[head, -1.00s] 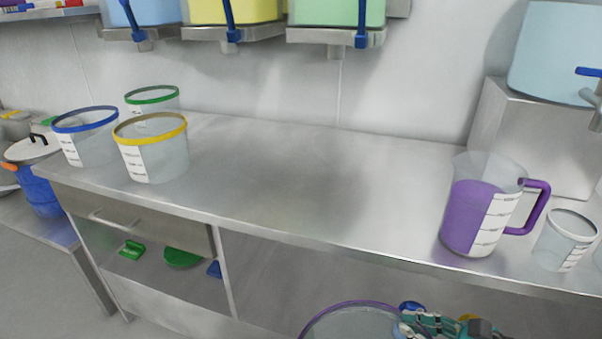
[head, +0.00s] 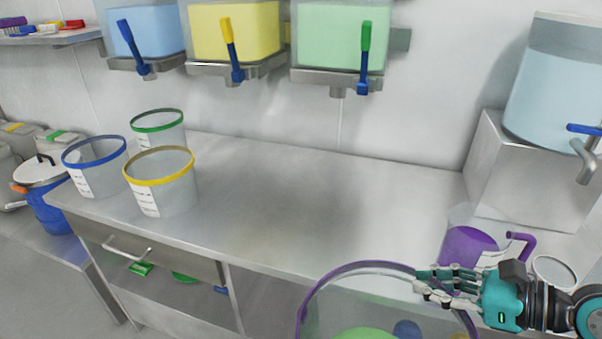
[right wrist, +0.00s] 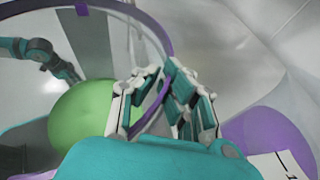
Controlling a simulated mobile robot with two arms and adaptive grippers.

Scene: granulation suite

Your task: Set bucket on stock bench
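A clear bucket with a purple rim (head: 375,265) is at the bottom of the head view, in front of the steel bench (head: 290,205); its lower part is cut off. My right gripper (head: 418,282) is shut on the bucket's rim at its right side. In the right wrist view the fingers (right wrist: 160,85) close around the purple rim (right wrist: 155,20). Green and blue shapes show in or through the bucket; I cannot tell which. A teal and dark arm part shows at the left of the right wrist view; its finger state is unclear.
Buckets with yellow (head: 160,190), blue (head: 95,175) and green (head: 158,130) rims stand at the bench's left. A purple-handled jug (head: 468,245) and a small beaker (head: 553,270) stand at the right. The bench middle is clear. Dispensers (head: 238,35) hang above.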

